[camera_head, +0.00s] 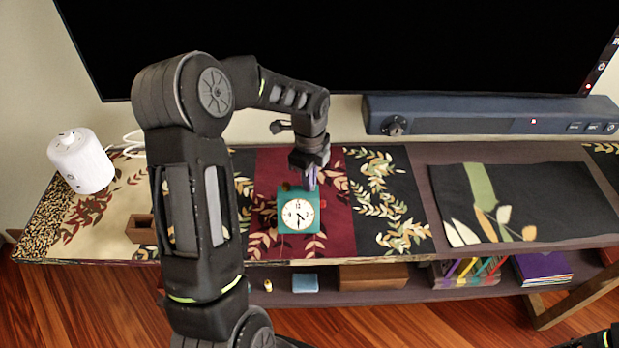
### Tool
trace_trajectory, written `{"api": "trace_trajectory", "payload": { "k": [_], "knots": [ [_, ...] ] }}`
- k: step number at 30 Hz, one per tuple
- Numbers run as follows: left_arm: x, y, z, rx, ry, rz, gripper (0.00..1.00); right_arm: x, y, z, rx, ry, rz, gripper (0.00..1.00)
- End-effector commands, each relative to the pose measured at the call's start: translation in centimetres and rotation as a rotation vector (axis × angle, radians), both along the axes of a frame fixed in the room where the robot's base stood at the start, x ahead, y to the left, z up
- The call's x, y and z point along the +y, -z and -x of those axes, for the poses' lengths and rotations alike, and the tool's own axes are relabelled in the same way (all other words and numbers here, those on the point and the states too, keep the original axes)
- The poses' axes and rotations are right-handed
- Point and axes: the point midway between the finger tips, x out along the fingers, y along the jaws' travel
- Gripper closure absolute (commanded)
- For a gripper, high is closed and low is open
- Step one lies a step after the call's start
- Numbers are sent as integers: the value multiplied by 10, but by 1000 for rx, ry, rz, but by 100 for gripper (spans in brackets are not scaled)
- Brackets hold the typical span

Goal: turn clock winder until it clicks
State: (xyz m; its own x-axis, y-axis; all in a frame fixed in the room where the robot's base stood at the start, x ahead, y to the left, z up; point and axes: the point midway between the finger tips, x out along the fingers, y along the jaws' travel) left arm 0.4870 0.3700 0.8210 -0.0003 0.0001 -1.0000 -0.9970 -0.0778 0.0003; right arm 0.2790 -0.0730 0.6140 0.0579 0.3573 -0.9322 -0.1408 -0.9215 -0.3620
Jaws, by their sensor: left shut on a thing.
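A small teal clock (285,216) with a round white face stands on the patterned cloth on top of the low cabinet, near its front edge. A small red part (323,203) shows at the clock's right side. My left gripper (310,182) reaches down from above at the clock's top right, behind its face. It is shut on a part of the clock there, but the fingertips and the winder are too small and partly hidden to make out. At the bottom right corner a dark piece of an arm shows, and no right gripper fingers are in view.
A dark screen (350,45) and a blue soundbar (490,115) stand behind. A white cylinder (80,160) is at the left, and a small brown box (140,228) sits left of my arm. A dark mat (550,195) lies at the right. Books (541,268) fill the lower shelf's right part.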

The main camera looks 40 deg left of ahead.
Motion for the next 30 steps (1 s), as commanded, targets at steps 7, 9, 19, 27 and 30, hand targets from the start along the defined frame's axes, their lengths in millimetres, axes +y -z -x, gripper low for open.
{"api": "trace_trajectory", "payload": {
  "k": [7, 9, 19, 27, 30],
  "knots": [
    [0, -1, 0, -1, 66, 0, 100, 0, -2, 0, 0, 0, 0, 64],
    [0, -1, 0, -1, 72, 0, 100, 0, -2, 0, 0, 0, 0, 64],
    [0, 0, 0, -1, 74, 0, 100, 0, -2, 0, 0, 0, 0, 64],
    [0, 0, 0, 0, 73, 0, 72, 0, -2, 0, 0, 0, 0, 64],
    [0, 0, 0, 0, 73, 0, 71, 0, -2, 0, 0, 0, 0, 64]
  ]
}}
